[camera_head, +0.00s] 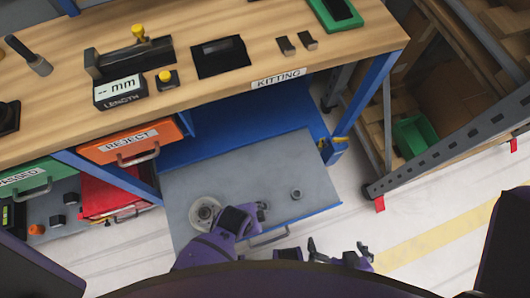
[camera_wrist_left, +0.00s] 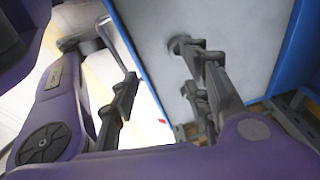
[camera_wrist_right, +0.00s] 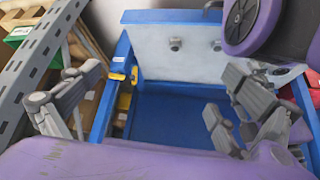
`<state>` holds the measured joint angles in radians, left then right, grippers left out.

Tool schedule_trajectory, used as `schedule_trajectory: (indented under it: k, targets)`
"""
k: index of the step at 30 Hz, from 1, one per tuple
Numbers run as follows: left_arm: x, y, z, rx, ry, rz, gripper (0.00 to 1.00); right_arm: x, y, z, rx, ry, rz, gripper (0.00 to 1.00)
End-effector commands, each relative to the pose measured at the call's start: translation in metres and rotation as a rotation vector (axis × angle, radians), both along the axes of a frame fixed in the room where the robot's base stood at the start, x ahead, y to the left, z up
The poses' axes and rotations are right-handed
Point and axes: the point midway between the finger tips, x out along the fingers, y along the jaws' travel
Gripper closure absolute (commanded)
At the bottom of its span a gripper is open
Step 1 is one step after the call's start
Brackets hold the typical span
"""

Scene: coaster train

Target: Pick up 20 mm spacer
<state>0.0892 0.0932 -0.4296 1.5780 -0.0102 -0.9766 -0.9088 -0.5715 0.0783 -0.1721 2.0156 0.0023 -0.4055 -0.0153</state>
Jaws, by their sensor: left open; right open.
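A short grey cylindrical spacer (camera_head: 297,194) stands on a grey blue-edged tray (camera_head: 240,175); it also shows in the right wrist view (camera_wrist_right: 175,43). A second small cylinder (camera_wrist_right: 217,45) stands beside it. No size marks are readable, so I cannot tell which is 20 mm. My left gripper (camera_wrist_left: 160,63) is open over the tray; one fingertip overlaps a small cylinder (camera_wrist_left: 180,43) in the left wrist view, and contact cannot be told. My right gripper (camera_head: 338,247) is open and empty past the tray's front right corner; its spread fingers show in the right wrist view (camera_wrist_right: 162,72).
A wooden bench (camera_head: 210,35) above holds a length gauge (camera_head: 120,90), a black tray (camera_head: 220,57) and a green tray (camera_head: 335,12). A reject drawer (camera_head: 135,142) and red drawer (camera_head: 105,195) lie left. A metal shelf rack (camera_head: 440,125) stands right. Open floor lies front right.

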Motion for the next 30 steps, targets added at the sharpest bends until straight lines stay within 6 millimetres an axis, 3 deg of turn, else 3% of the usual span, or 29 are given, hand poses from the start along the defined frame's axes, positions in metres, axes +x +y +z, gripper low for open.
schedule_trajectory:
  k: [1,3,9,17,30]
  targets:
    - [0.008,-0.010,-0.025,0.039,0.022,-0.138,0.57,0.005,0.002,-0.016,0.002,-0.005,-0.001,0.00]
    - [0.021,-0.019,-0.038,0.092,0.043,-0.316,0.57,0.015,0.002,-0.021,0.001,-0.024,-0.001,0.00]
    - [0.046,-0.026,-0.054,0.193,0.083,-0.622,0.57,0.029,-0.001,-0.028,-0.008,-0.050,0.004,0.00]
    - [0.052,-0.027,-0.075,0.213,0.092,-0.683,0.57,0.021,-0.002,-0.037,-0.010,-0.034,0.006,0.00]
    - [0.055,-0.031,-0.130,0.212,0.091,-0.681,0.57,0.017,0.001,-0.054,-0.004,-0.021,0.008,0.00]
